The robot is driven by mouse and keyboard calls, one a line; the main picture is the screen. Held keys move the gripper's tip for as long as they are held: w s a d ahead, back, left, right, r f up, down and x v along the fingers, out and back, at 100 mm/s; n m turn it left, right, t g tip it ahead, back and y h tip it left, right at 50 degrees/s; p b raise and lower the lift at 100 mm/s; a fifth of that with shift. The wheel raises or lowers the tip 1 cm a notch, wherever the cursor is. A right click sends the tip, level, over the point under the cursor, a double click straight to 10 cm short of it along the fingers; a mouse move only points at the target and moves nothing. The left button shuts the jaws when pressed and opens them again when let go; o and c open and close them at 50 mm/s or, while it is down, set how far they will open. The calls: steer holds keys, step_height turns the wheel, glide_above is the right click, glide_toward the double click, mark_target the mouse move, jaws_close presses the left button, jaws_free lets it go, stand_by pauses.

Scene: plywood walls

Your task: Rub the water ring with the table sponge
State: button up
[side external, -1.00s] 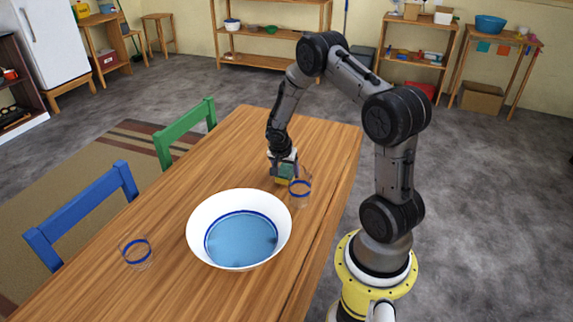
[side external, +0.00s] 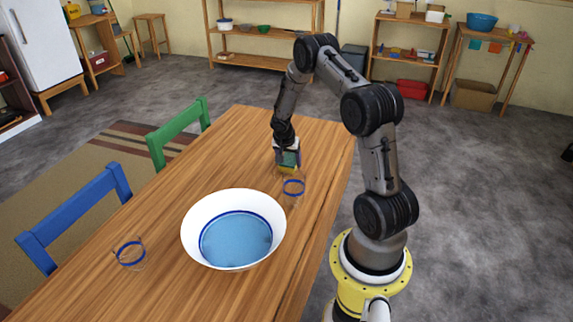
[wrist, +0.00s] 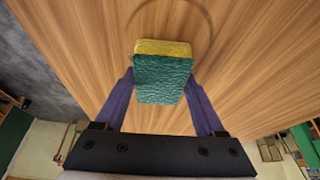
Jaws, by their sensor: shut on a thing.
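My gripper (wrist: 160,95) is shut on the sponge, with one purple finger on each side. The sponge (wrist: 163,78) has a green side and a yellow side in the wrist view. In the side view the sponge (side external: 288,164) is low at the tabletop, behind a clear glass; I cannot tell whether it touches the wood. The water ring (wrist: 211,22) shows as a faint dark arc on the wood at the top of the wrist view, just beyond the sponge's yellow end. Part of the ring is cut off by the frame. I cannot make it out in the side view.
A large white bowl (side external: 197,234) with a blue inside is nearer the camera. Another glass (side external: 130,254) is at left. The wooden table (side external: 228,150) is clear left of the gripper.

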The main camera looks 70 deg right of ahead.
mark_target(281, 178)
steer(key=shift+d, duration=1)
steer(key=shift+a, duration=5)
steer(key=shift+w+a, duration=0.15)
steer(key=shift+w, duration=0.05)
steer(key=shift+d, duration=5.1)
steer(key=shift+a, duration=4.95)
step_height(281, 178, up, 8)
steer(key=shift+w+a+r, duration=0.1)
steer(key=shift+a, duration=0.05)
